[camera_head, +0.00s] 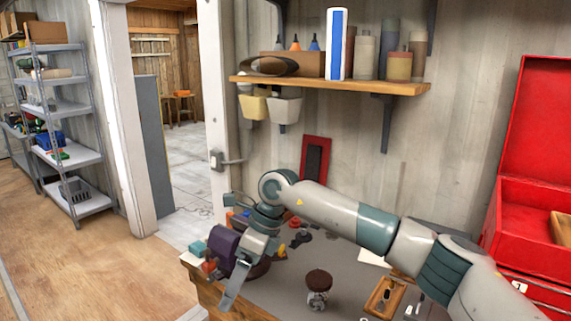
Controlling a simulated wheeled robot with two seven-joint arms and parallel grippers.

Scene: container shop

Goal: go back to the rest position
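My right arm reaches in from the lower right, across the workbench (285,300). Its wrist bends down at the left end of the bench. My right gripper (236,280) points down there, close to the bench's left edge. A dark purple shape (222,243) is beside the gripper; I cannot tell whether it is held or part of the gripper. The finger gap is not clear. My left gripper is out of view.
A jar with a brown lid (318,287) and a wooden tray (384,299) are on the bench. A teal block (197,247) lies at its left corner. A red toolbox (532,150) stands right. A wooden shelf (335,86) hangs above. Open floor (100,260) lies left.

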